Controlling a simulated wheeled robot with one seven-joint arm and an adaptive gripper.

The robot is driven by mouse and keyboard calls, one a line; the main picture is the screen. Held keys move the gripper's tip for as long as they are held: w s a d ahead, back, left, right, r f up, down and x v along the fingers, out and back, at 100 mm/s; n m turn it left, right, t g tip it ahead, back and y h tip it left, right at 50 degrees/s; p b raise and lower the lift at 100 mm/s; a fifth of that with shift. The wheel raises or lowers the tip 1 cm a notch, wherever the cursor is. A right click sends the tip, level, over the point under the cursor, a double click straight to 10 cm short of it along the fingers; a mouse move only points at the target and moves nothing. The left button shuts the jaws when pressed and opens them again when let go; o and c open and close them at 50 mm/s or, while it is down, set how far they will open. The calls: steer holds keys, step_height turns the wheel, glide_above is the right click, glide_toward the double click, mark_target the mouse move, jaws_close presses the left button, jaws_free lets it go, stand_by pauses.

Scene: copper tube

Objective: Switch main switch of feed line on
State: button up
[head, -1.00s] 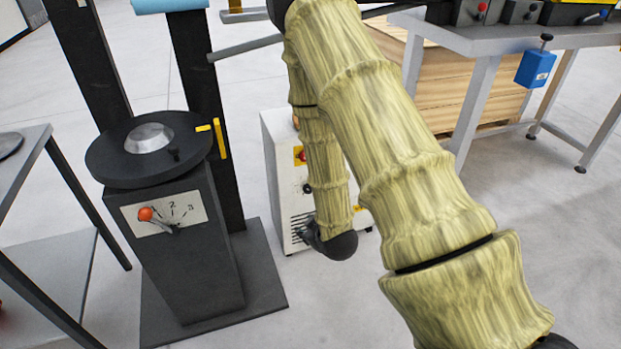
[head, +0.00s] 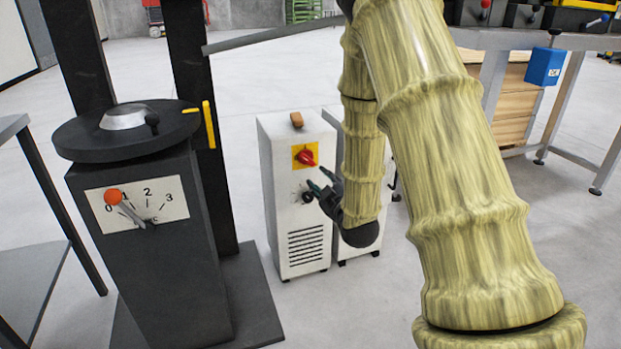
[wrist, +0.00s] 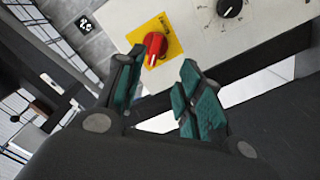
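The main switch (head: 305,157) is a red rotary knob on a yellow plate, high on the front of a white cabinet (head: 290,215) with a vent grille. In the wrist view the red knob (wrist: 154,46) lies just beyond the fingertips, nearer the left finger. My gripper (head: 318,187) is in front of the cabinet, slightly below and right of the knob in the head view. In the wrist view its green-padded fingers (wrist: 155,88) are apart with nothing between them. Whether a fingertip touches the panel cannot be told.
A black knob (head: 307,196) sits below the switch. A second white cabinet stands close on the right, partly behind my arm. A dark pedestal with an orange-tipped lever (head: 113,197) stands to the left. A workbench with a blue box (head: 544,66) is at the back right.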

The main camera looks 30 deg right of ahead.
mark_target(309, 162)
steer(key=b+x, duration=0.2)
steer(key=x, duration=0.2)
steer(key=b+x, duration=0.2)
steer(key=x, duration=0.3)
steer(key=shift+w+d+r, duration=0.1)
steer(key=shift+d+r, duration=0.1)
steer(key=shift+d, duration=0.1)
steer(key=shift+x, duration=0.85)
steer(key=shift+r, duration=0.15)
jaws_close()
